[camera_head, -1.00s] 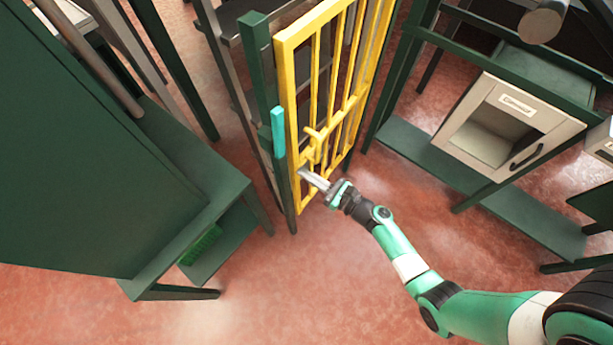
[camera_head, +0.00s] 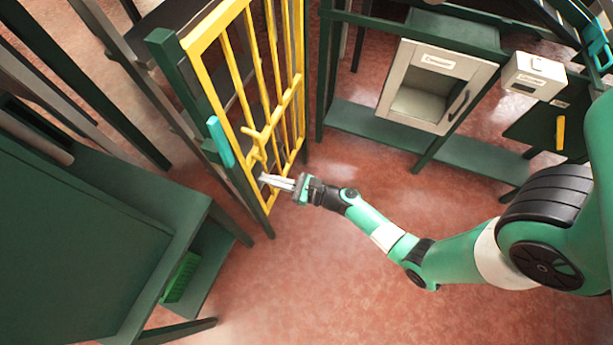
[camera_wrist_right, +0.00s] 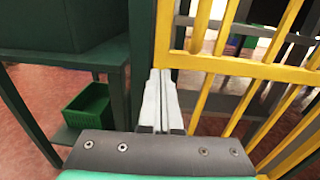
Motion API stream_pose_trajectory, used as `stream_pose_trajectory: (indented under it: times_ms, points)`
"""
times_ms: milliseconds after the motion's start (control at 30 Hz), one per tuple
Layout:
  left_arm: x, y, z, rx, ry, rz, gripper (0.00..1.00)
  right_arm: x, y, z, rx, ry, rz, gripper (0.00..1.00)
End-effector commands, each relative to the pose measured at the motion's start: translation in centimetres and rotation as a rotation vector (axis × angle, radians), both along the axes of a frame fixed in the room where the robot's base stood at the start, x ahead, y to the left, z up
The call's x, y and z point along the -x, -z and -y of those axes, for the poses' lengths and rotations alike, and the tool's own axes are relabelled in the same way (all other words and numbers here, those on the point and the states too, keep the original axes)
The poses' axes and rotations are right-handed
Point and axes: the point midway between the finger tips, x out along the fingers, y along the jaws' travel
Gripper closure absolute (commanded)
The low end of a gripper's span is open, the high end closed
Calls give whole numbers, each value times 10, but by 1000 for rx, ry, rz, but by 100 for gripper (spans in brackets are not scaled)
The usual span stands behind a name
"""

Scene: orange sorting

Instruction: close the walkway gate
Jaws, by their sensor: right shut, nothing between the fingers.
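The yellow barred walkway gate (camera_head: 215,24) stands upright at upper centre in the head view. Its left edge is close beside a dark green post (camera_head: 165,62) that carries a teal piece (camera_head: 220,142). A yellow handle (camera_head: 256,137) sticks out from the gate. My right gripper (camera_head: 264,178) is shut and empty, its tips at the gate's lower left part, below the handle. In the right wrist view the shut fingers (camera_wrist_right: 160,75) point at the gate's yellow edge (camera_wrist_right: 163,35) beside the post (camera_wrist_right: 143,40). Contact cannot be told. My left gripper is not in view.
A dark green bench (camera_head: 190,215) with a green basket (camera_head: 181,278) stands at left. A pale open-fronted box (camera_head: 436,88) sits over a green shelf (camera_head: 370,128) at right. The red floor (camera_head: 300,280) in the lower middle is clear.

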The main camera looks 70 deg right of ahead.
Motion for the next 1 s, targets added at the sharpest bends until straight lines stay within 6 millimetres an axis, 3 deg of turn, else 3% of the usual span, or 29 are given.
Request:
stream_pose_trajectory:
  times_ms: [200,400,1000]
  points:
    - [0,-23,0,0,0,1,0,63,-4,2,-3,8,-1,100]
    - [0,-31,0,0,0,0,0,94,-3,2,0,6,2,100]
    - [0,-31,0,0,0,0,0,100,-2,0,0,0,4,100]
